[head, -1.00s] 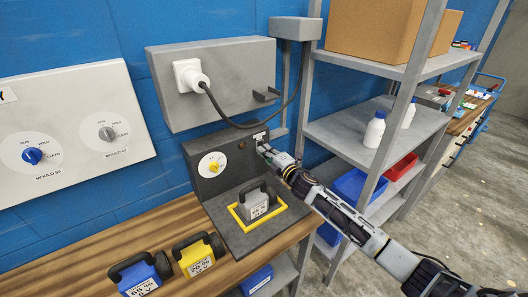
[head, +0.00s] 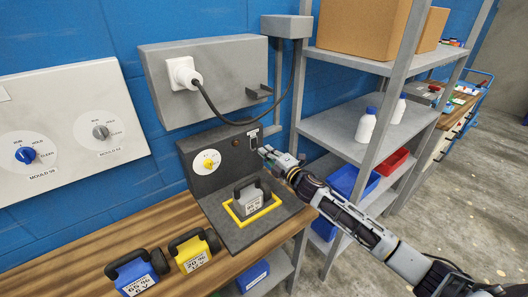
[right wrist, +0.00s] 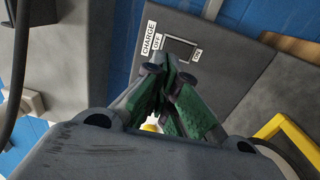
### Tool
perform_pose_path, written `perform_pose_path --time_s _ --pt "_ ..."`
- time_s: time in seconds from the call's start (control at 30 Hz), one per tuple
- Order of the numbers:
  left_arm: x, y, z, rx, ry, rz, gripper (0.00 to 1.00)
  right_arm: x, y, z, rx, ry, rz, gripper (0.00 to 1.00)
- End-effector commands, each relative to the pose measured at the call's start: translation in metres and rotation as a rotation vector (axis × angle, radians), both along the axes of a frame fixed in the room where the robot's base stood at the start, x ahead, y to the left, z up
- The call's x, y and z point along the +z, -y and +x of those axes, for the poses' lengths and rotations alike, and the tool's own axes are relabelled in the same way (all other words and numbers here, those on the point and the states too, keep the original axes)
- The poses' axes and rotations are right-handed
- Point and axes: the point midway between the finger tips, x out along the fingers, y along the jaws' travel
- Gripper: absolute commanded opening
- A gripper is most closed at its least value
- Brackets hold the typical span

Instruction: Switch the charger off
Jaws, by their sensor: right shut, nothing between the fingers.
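The charger (head: 186,166) is a dark grey unit on the wooden bench, with an upright panel and a flat base. In the head view the switch (head: 252,139) is at the panel's upper right. My right gripper (head: 264,152) is shut and empty, its tips close in front of the switch. The tips (right wrist: 168,66) cover part of the switch, so its position and any contact are unclear. My left gripper is out of view.
A grey battery (head: 249,202) stands inside a yellow frame (head: 236,219) on the charger's base. A blue battery (head: 137,274) and a yellow battery (head: 193,250) stand on the bench. A plug (head: 184,73) with a black cable is above. A grey shelf unit (head: 340,134) stands right.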

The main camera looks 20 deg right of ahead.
Motion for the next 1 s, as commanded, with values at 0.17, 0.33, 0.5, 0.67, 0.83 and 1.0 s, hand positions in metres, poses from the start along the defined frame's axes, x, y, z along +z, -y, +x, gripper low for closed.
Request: perform_pose_path --time_s 0.17,0.33,0.5,0.67,0.83,1.0 --pt "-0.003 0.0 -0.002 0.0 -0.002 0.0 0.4 0.0 0.006 -0.016 0.0 -0.002 -0.002 0.0" --pt "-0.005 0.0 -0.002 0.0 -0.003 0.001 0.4 0.002 0.011 -0.028 0.0 -0.001 -0.003 0.0" --pt "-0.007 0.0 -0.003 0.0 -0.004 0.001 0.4 0.003 0.015 -0.041 0.001 -0.002 -0.003 0.0" --pt "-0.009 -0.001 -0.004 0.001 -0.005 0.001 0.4 0.005 0.019 -0.051 0.0 -0.002 -0.002 0.0" --pt "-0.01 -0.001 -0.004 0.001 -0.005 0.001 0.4 0.006 0.022 -0.058 0.0 -0.002 -0.002 0.0" --pt "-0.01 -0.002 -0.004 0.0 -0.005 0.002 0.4 0.008 0.022 -0.061 0.0 -0.001 -0.001 0.0"
